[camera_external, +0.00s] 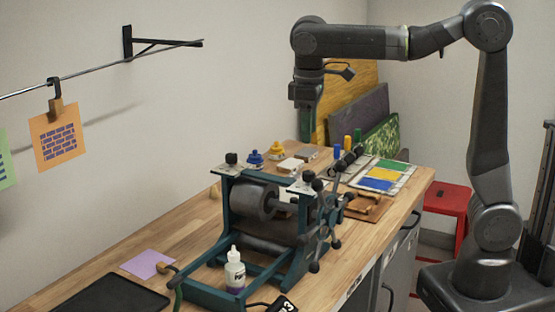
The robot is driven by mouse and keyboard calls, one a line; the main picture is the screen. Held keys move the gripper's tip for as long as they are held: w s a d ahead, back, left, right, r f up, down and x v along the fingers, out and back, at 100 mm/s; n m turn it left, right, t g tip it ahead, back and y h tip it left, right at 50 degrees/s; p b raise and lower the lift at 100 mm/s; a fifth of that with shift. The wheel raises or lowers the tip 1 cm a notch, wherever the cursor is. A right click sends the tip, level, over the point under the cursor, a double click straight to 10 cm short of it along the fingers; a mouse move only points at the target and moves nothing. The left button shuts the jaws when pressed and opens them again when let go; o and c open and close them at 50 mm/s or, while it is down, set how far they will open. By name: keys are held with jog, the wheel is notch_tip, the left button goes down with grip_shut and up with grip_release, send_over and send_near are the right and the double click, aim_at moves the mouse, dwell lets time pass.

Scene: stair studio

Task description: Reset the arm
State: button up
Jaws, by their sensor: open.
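My gripper (307,128) hangs at the end of my arm, pointing down above the far part of the wooden bench (200,225), behind the printing press (262,222). It is open, and I see nothing held in it, though its fingertips are small and dark here. My arm rises from the right, bends at a high elbow and reaches left across the top of the view.
A white bottle (235,268) stands by the press. Ink bottles (255,157), a colored sheet (383,178) and canvases (358,112) are farther back. A rail with an orange card (58,138) is left. A red stool (447,200) stands right.

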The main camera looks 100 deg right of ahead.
aim_at(308, 171)
jog(key=f, duration=0.5)
jog(key=f+p, duration=0.1)
jog(key=f, duration=0.5)
jog(key=shift+s+d, duration=0.15)
jog(key=shift+s, duration=0.05)
jog(key=shift+w+r+n, duration=0.1)
jog(key=shift+r+n, duration=0.05)
jog(key=shift+n, duration=0.35)
jog(key=n+b, duration=0.1)
jog(key=n, duration=0.2)
jog(key=shift+n, duration=0.3)
jog(key=n+b, duration=0.1)
jog(key=n, duration=0.4)
notch_tip(308, 171, up, 12)
jog(key=shift+s+a+b, duration=0.2)
jog(key=shift+b, duration=0.25)
